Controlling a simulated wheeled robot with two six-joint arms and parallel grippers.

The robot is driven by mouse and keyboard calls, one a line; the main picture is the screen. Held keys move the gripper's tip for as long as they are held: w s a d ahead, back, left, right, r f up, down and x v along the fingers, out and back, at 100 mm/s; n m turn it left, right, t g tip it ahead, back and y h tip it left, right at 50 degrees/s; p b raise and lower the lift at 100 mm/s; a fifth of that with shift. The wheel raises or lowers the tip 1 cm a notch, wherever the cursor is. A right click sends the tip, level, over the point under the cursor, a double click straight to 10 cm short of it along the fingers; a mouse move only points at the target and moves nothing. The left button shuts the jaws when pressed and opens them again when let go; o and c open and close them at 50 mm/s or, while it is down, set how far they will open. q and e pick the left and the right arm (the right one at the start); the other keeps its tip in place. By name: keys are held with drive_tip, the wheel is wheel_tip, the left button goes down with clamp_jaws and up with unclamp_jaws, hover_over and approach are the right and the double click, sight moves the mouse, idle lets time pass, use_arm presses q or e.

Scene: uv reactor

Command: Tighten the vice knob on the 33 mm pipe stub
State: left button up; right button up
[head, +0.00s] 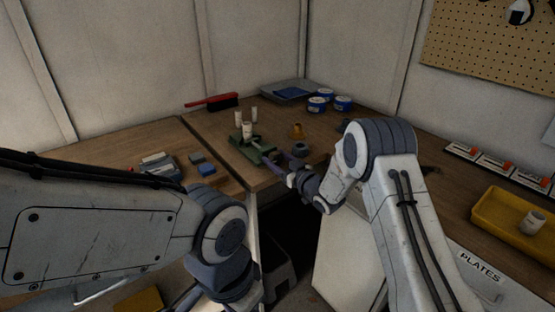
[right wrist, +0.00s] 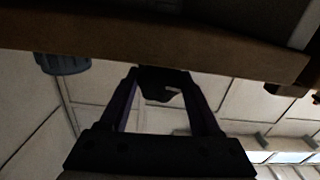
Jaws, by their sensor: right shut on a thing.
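The green vice (head: 246,146) stands near the front edge of the bench. A pale pipe stub (head: 247,130) stands upright at its jaws; whether it is clamped firmly cannot be told. My right gripper (head: 277,164) reaches the vice's front right side from the right. In the right wrist view its two fingers (right wrist: 162,90) are shut on the dark vice knob (right wrist: 160,84), below the wooden bench edge in that picture. The fingers hide much of the knob in the head view. My left gripper (head: 205,297) hangs low at the bottom, partly cut off, its jaws unclear.
Two more pale stubs (head: 254,114) stand behind the vice. A brass piece (head: 297,131) and a dark ring (head: 300,149) are to its right. Blue-and-white tins (head: 318,104) and a red brush (head: 212,102) lie farther back. Small blocks (head: 202,163) are left. A yellow tray (head: 505,222) is far right.

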drive_tip(key=shift+m, duration=0.3)
drive_tip(key=shift+m, duration=0.9)
drive_tip(key=m, duration=0.2)
drive_tip(key=shift+w+d+m, duration=0.1)
drive_tip(key=shift+m, duration=0.3)
drive_tip(key=m, duration=0.5)
drive_tip(key=shift+f, duration=0.1)
